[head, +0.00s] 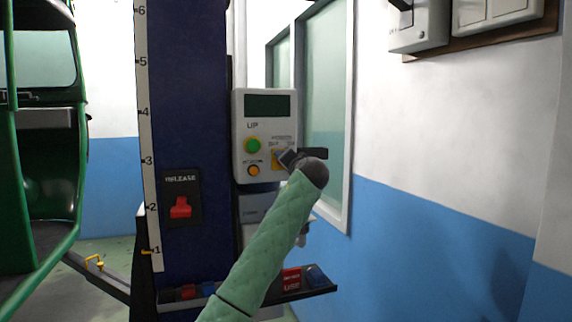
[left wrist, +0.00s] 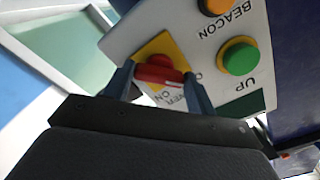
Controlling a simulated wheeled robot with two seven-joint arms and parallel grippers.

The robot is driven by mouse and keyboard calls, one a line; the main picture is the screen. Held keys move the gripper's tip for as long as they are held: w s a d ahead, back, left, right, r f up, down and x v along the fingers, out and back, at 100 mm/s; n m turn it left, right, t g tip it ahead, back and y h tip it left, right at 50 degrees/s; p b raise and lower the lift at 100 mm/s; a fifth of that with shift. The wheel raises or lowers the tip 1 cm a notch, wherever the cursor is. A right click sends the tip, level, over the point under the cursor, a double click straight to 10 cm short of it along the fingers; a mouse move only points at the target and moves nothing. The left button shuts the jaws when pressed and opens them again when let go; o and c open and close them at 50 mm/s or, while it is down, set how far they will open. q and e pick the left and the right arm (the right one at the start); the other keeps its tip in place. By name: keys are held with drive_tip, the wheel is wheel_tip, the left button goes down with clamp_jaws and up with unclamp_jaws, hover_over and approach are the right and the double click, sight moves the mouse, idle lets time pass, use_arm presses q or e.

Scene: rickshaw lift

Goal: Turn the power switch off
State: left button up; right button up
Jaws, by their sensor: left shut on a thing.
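The power switch is a red knob (left wrist: 158,73) on a yellow plate, and the lettering by it is partly hidden. It sits on the white control box (head: 240,165), which is fixed to the blue lift column. My left gripper (head: 287,158) is at the lower right of this box and hides the knob in the head view. In the left wrist view the left gripper's (left wrist: 160,76) two fingers stand on either side of the red knob, shut on it. My right gripper is in neither view.
A green UP button (head: 252,145) and an orange beacon button (head: 254,170) are close by on the box. The blue column (head: 185,90) carries a red release switch (head: 180,207). A tool tray (head: 320,289) juts out below. A green rickshaw (head: 70,200) stands left.

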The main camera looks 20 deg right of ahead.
use_arm(q)
drive_tip(key=o, duration=1)
drive_tip(key=shift+d+f, duration=0.1)
drive_tip(key=shift+s+d+b, duration=0.15)
drive_tip(key=shift+s+b, duration=0.55)
drive_tip(key=shift+s, duration=3.2)
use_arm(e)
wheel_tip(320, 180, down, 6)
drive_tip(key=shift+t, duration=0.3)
